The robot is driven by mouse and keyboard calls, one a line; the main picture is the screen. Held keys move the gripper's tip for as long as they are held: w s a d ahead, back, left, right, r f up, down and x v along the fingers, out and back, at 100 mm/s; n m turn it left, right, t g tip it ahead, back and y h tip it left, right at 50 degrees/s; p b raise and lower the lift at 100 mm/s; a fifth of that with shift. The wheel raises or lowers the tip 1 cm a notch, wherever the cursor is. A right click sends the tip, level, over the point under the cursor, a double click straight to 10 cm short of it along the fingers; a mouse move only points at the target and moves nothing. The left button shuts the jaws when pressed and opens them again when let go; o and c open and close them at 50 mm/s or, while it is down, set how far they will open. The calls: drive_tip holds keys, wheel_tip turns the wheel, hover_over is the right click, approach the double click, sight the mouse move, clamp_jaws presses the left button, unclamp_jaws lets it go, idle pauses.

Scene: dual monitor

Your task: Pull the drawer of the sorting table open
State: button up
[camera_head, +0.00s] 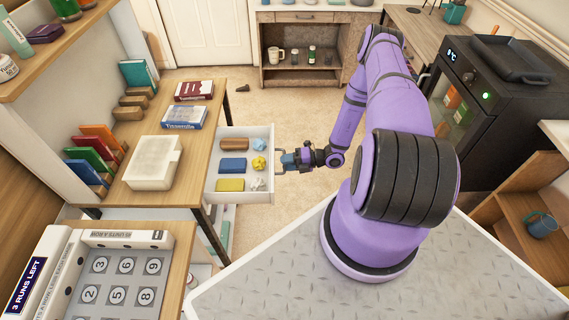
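The sorting table (205,128) stands left of centre with a wooden top. Its white drawer (263,198) is pulled out to the right. Inside lie a brown block (234,144), a blue block (233,165), a yellow block (230,185), a yellow crumpled piece (259,163) and whitish pieces (258,184). My gripper (288,160) is at the drawer's front, at the handle (279,168). The fingers are small and partly hidden there, so I cannot tell whether they are closed on the handle.
A beige tray (152,162), boxes (184,117) and several coloured books (90,158) are on the tabletop. A number-pad board (124,267) is at lower left. A black oven-like appliance (480,95) stands at right.

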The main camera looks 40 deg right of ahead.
drive_tip(key=v, duration=0.9)
drive_tip(key=shift+s+d, duration=0.2)
drive_tip(key=shift+d, duration=0.1)
